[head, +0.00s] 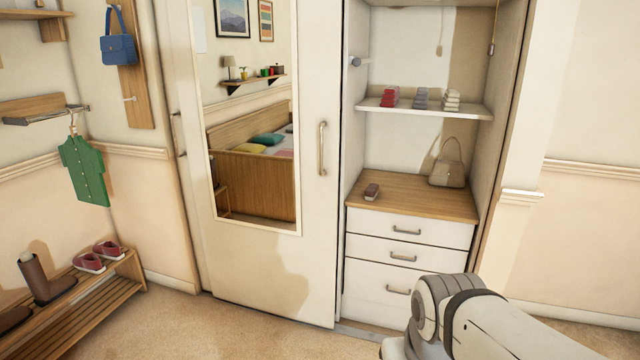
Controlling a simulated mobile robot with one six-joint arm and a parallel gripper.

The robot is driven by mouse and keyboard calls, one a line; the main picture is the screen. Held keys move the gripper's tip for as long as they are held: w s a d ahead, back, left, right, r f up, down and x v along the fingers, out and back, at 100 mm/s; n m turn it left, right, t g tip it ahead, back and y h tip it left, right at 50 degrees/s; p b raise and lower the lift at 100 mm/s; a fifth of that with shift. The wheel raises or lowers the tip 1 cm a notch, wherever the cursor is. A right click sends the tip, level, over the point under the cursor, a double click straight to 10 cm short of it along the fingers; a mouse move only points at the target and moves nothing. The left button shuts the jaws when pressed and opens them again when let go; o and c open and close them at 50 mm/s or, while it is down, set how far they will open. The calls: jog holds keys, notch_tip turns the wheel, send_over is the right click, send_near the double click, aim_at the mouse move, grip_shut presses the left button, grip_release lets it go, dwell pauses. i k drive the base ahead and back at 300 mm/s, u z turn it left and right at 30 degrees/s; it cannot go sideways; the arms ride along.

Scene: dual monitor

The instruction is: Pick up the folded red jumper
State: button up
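A small stack of folded red cloth (390,96) sits at the left on the white shelf (460,112) in the open wardrobe. A grey stack (421,98) and a pale stack (452,100) stand to its right. Part of my arm shows at the bottom right, in front of the drawers and apart from the shelf. My gripper is out of view.
A beige handbag (447,170) stands on the wooden top at the right. A mirrored sliding door (315,250) covers the wardrobe's left part. A shoe rack (100,295) stands at the left. Carpet in front is clear.

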aim_at(391, 97)
jog(key=i, duration=1.95)
jog(key=z, duration=0.75)
jog(key=i, duration=1)
jog(key=u, duration=0.1)
